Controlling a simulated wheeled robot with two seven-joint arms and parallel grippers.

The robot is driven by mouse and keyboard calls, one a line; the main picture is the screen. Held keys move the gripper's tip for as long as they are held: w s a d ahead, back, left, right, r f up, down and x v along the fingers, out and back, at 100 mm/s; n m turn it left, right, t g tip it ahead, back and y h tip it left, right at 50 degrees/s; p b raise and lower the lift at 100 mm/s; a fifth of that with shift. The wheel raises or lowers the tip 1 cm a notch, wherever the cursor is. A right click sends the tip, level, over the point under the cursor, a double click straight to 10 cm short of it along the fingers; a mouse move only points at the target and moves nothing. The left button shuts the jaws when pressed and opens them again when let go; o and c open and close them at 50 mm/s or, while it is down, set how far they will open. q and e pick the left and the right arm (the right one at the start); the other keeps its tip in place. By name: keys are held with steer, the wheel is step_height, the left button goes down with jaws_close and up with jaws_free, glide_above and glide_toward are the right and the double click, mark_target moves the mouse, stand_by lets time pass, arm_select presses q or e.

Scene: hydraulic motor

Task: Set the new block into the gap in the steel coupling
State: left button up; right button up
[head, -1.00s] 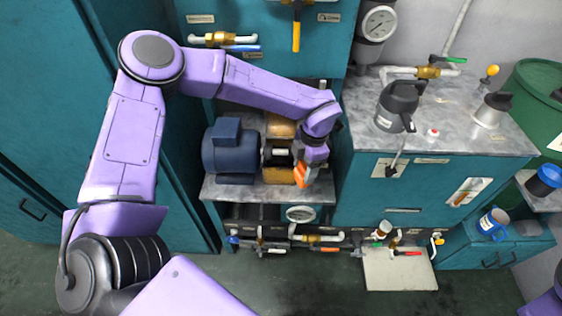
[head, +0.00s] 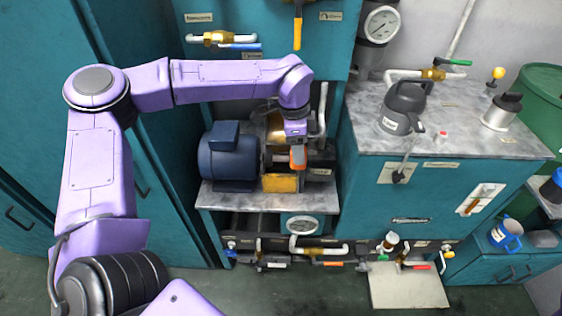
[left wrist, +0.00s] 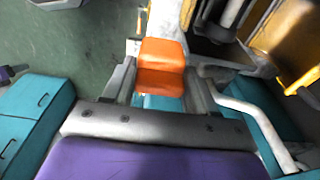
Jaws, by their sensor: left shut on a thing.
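In the head view my left gripper (head: 297,158) is by the right side of the steel coupling (head: 272,160), which sits between the blue motor (head: 229,156) and the parts to its right. The gripper is shut on the orange block (head: 298,157). In the left wrist view the block (left wrist: 160,68) sits between the two fingers of the gripper (left wrist: 162,85). The coupling's gap is hard to make out in the head view. A dark and silvery shaft part (left wrist: 226,18) shows at the top of the wrist view. My right gripper is not in view.
A yellow guard (head: 280,183) stands in front of the coupling, with another yellow part (head: 276,128) behind it. A grey counter (head: 455,125) with a dark jug (head: 403,108) is at the right.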

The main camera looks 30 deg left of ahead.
arm_select(q)
steer(key=w+a+f+p, duration=0.1)
steer(key=w+a+f, duration=0.1)
steer(key=a+f, duration=0.1)
steer(key=w+a+f+p, duration=0.1)
steer(key=w+a+f, duration=0.2)
steer(key=a+f, duration=0.1)
steer(key=w+a+f+p, duration=0.1)
steer(key=w+a+f, duration=0.1)
steer(key=f, duration=0.3)
steer(key=shift+w+a+f, duration=0.15)
steer(key=shift+a, duration=0.25)
steer(key=shift+w+a+f, duration=0.15)
steer(key=shift+a, duration=0.25)
steer(key=shift+f+b, duration=0.25)
steer(key=shift+b, duration=0.05)
steer(key=o, duration=1.1)
steer(key=shift+c, duration=0.2)
steer(key=shift+r, duration=0.1)
steer(key=shift+r+p, duration=0.3)
steer(key=shift+p, duration=0.15)
step_height(320, 180, up, 7)
steer(key=b, duration=0.1)
steer(key=shift+s+a, duration=0.25)
steer(key=shift+a, duration=0.1)
